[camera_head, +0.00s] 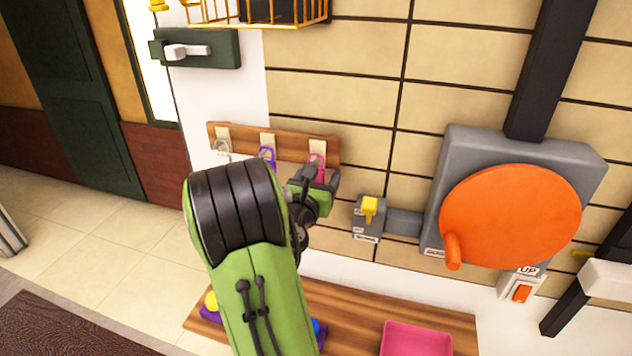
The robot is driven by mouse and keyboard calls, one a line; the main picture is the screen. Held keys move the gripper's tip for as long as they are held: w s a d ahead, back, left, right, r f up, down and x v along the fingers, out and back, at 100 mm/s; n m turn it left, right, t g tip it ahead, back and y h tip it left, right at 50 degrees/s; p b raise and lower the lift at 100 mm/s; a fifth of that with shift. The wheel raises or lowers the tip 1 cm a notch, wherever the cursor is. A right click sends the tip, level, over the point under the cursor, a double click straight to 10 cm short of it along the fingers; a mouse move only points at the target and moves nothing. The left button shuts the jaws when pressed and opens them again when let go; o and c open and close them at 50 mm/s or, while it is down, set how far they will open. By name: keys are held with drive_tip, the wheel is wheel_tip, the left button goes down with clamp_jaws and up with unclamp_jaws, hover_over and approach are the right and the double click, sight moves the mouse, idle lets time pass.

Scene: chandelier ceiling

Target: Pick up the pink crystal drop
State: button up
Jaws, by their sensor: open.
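The pink crystal drop (317,165) hangs at the right end of a wooden wall rack (297,143). Only its upper pink outline shows clearly; my gripper covers its lower part. My gripper (318,178) is open and right in front of the pink drop, at the end of my green arm. Whether the fingers are around the drop or just short of it, I cannot tell. A purple drop (267,155) hangs at the middle of the rack and a clear or grey one (222,147) at the left.
A yellow switch (369,207) and a grey box with an orange crank wheel (510,215) are on the wall to the right. Below stands a wooden bench (360,305) with a pink tray (417,338). A gold basket (262,12) is above.

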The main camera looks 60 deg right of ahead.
drive_tip(key=shift+a, duration=0.2)
drive_tip(key=shift+c, duration=0.9)
drive_tip(key=c, duration=0.9)
drive_tip(key=shift+r, duration=0.15)
drive_tip(key=shift+r+p, duration=0.55)
drive_tip(key=shift+p, duration=0.15)
drive_tip(key=shift+r, duration=0.1)
